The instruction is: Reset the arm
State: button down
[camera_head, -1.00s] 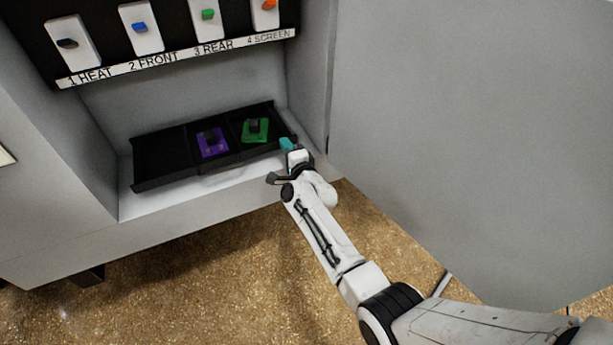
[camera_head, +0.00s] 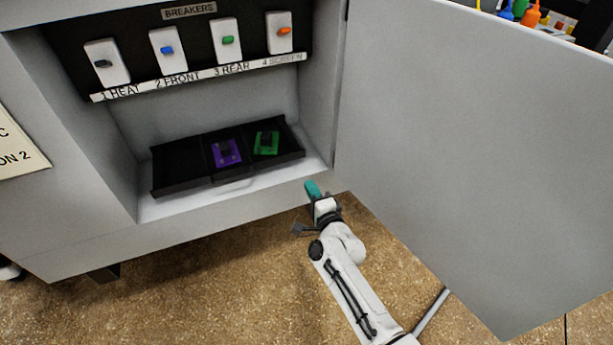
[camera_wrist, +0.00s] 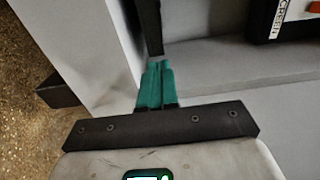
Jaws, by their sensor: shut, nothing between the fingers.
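My gripper (camera_head: 312,188) has teal fingers and is at the end of my white arm. In the head view it is in front of the open cabinet's lower right edge, outside the recess and over the tan floor. In the wrist view the gripper (camera_wrist: 157,82) shows its two teal fingers side by side, shut with nothing between them. A black tray (camera_head: 180,168) sits on the cabinet's floor, apart from the gripper. It holds a purple piece (camera_head: 227,153) and a green piece (camera_head: 266,143).
A breaker panel (camera_head: 190,12) with several white switches is above the tray. The open grey door (camera_head: 470,150) stands to the right, close to my arm. Bright bottles (camera_head: 520,10) show at the top right. The speckled floor (camera_head: 220,280) in front is clear.

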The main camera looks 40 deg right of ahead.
jog(key=shift+s+a, duration=0.1)
jog(key=shift+s, duration=0.25)
jog(key=s+a+f+n+g+y, duration=0.4)
jog(key=s+a+n+g+y, duration=0.25)
jog(key=s+a+n, duration=0.5)
jog(key=s+d+r+n+g+h, duration=0.1)
jog(key=s+n+g, duration=0.35)
jog(key=s, duration=0.75)
jog(key=s+d+r+n+g+h, duration=0.15)
jog(key=s+n+g, duration=0.3)
jog(key=s, duration=0.75)
notch_tip(320, 180, up, 24)
jog(key=p, duration=2.3)
jog(key=shift+s+r+g+p, duration=0.2)
jog(key=shift+s+g+p, duration=0.15)
jog(key=shift+s+g, duration=0.1)
